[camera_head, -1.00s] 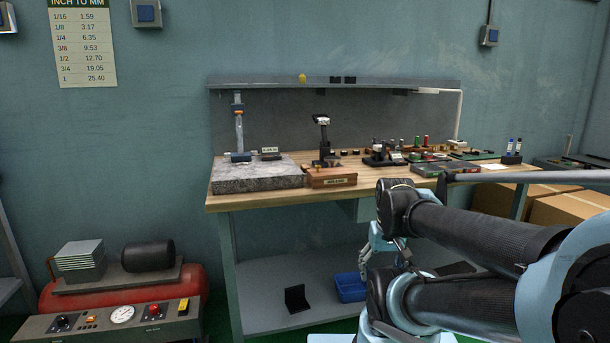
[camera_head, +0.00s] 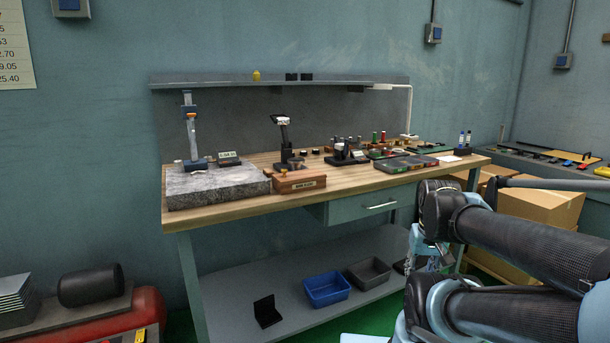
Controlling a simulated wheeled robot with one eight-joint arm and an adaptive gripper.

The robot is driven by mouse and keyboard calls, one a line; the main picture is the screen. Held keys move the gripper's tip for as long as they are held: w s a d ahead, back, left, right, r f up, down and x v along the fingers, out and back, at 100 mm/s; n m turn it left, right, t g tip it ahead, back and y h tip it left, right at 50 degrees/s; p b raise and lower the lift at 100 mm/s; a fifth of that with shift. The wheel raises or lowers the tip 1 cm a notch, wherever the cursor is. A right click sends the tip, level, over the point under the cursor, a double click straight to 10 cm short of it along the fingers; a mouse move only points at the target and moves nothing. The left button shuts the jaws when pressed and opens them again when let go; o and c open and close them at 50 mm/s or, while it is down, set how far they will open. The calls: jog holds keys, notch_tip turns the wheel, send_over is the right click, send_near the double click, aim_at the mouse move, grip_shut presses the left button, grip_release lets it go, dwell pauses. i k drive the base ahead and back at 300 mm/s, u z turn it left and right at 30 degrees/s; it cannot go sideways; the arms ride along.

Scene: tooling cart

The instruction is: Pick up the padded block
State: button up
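I cannot pick out a padded block with certainty in this view; the small items on the workbench are too small to tell apart. My gripper (camera_head: 432,262) hangs in front of the bench's right side, partly hidden by my own dark arm links. Its finger opening is not clear, and no held object can be made out.
A wooden-topped workbench (camera_head: 335,182) holds a granite slab (camera_head: 215,188), a brown wooden box (camera_head: 299,182) and small instruments. A blue bin (camera_head: 327,288) and a grey bin (camera_head: 368,273) sit on its lower shelf. Cardboard boxes (camera_head: 540,205) and a tool-covered surface (camera_head: 560,165) are right.

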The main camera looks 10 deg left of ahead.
aim_at(268, 173)
jog(key=z, duration=0.6)
jog(key=k, duration=1.4)
jog(key=u, duration=1.25)
jog(key=i, duration=0.95)
jog(key=z, duration=0.05)
